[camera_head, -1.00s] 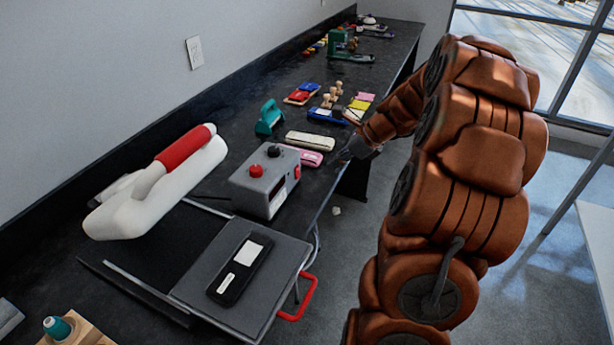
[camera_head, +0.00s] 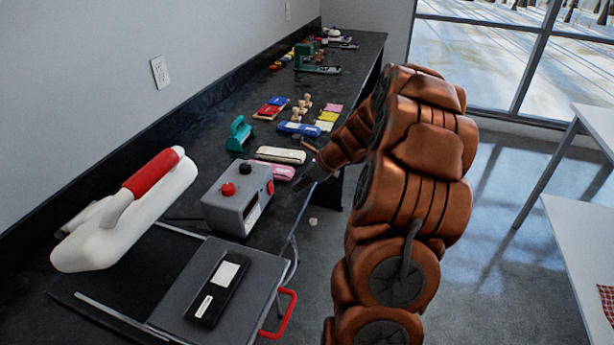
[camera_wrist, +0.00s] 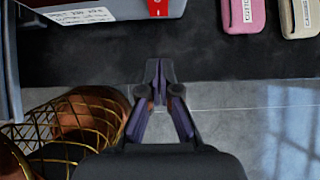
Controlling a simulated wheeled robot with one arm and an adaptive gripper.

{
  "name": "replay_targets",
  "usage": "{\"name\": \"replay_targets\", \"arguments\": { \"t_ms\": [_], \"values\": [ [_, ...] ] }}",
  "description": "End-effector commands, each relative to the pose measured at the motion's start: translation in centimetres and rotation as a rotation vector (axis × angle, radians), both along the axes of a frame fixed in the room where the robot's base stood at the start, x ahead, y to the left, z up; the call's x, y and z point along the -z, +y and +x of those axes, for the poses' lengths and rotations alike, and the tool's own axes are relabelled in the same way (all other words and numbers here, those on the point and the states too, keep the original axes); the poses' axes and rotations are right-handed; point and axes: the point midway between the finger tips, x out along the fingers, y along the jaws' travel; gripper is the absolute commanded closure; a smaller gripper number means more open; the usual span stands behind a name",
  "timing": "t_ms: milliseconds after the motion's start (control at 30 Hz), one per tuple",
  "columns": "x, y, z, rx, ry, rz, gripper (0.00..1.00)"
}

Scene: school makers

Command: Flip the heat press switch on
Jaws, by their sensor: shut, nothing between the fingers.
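The heat press has a grey control box (camera_head: 232,210) with a red knob and a black knob on top. A red switch (camera_head: 270,187) sits on the box's right-hand side. In the wrist view the red switch (camera_wrist: 158,8), with a white mark, is at the top edge, next to a white label on the grey box (camera_wrist: 120,8). My gripper (camera_wrist: 159,72) is shut and empty. It is below the switch in that picture and apart from it. In the head view my gripper (camera_head: 308,178) is just right of the box, near the counter's edge.
The press's white arm with a red handle (camera_head: 152,174) is at left, and its grey plate (camera_head: 255,262) is in front. A pink item (camera_head: 283,173) and a cream one (camera_head: 281,155) lie behind the box. Open floor is at right, with white tables beyond.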

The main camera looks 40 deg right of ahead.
Motion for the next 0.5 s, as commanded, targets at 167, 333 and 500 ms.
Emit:
{"name": "replay_targets", "arguments": {
  "t_ms": [167,333,500],
  "values": [
    [2.4,1.2,1.7,-0.004,0.002,0.005,1.00],
    [2.9,2.3,3.6,-0.001,0.001,0.000,1.00],
    [3.1,3.0,4.8,-0.001,0.000,0.000,1.00]
  ]
}}
